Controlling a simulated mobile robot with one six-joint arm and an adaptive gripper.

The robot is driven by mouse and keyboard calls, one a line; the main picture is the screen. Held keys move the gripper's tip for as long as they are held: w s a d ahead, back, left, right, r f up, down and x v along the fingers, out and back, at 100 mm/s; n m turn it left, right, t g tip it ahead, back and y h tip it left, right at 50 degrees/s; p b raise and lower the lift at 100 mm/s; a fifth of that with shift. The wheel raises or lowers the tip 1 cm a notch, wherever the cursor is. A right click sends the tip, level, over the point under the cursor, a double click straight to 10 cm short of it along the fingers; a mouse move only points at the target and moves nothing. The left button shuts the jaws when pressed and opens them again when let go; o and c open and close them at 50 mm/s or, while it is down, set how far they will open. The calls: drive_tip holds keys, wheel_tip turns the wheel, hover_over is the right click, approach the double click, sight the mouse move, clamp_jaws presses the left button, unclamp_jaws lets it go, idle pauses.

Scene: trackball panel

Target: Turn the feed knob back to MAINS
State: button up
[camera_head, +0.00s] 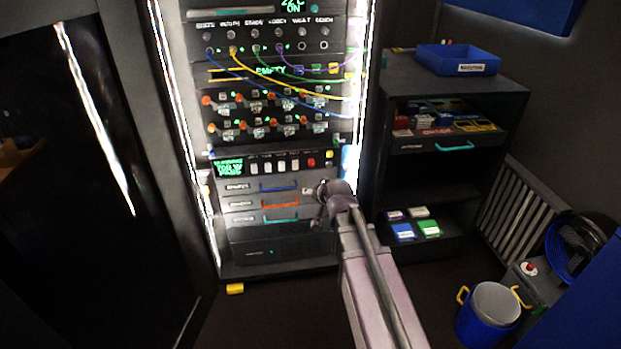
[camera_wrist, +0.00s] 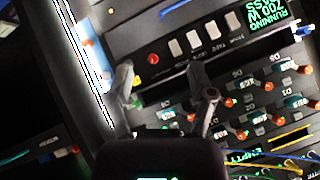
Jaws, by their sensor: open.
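I cannot pick out the feed knob or read MAINS in either view. The dark control panel (camera_head: 239,167) has a lit green display, a row of pale switches, a red button (camera_head: 311,162) and a small yellow control (camera_head: 329,155) at its right end. In the wrist view the panel appears upside down, with the red button (camera_wrist: 152,58) above and between my fingers. A yellow patch shows beside my left finger. My gripper (camera_wrist: 165,97) is open, fingers apart, with nothing seen between them. In the head view my gripper (camera_head: 318,193) is in front of the rack's lower right, below the panel row.
Above the panel are rows of orange-tipped knobs (camera_head: 207,100) and hanging patch cables (camera_head: 240,62). Drawers with a blue handle (camera_head: 278,188) and an orange handle (camera_head: 280,204) lie below. A shelf with a blue tray (camera_head: 458,60) stands right. A blue bucket (camera_head: 487,318) is on the floor.

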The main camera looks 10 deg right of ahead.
sight(312, 165)
drive_tip(key=w+d+f+m+t+h+b, duration=0.2)
drive_tip(key=w+f+m+t+b, duration=0.3)
drive_tip(key=b, duration=1.1)
drive_tip(key=w+d+f+t, duration=0.1)
drive_tip(key=w+t, duration=0.2)
drive_tip(key=w, duration=0.2)
drive_tip(key=shift+w+d+m, duration=0.15)
drive_tip(key=shift+w+m, duration=0.1)
drive_tip(key=shift+m, duration=0.15)
drive_tip(key=shift+w, duration=0.15)
drive_tip(key=w, duration=1.3)
drive_tip(key=shift+w, duration=0.25)
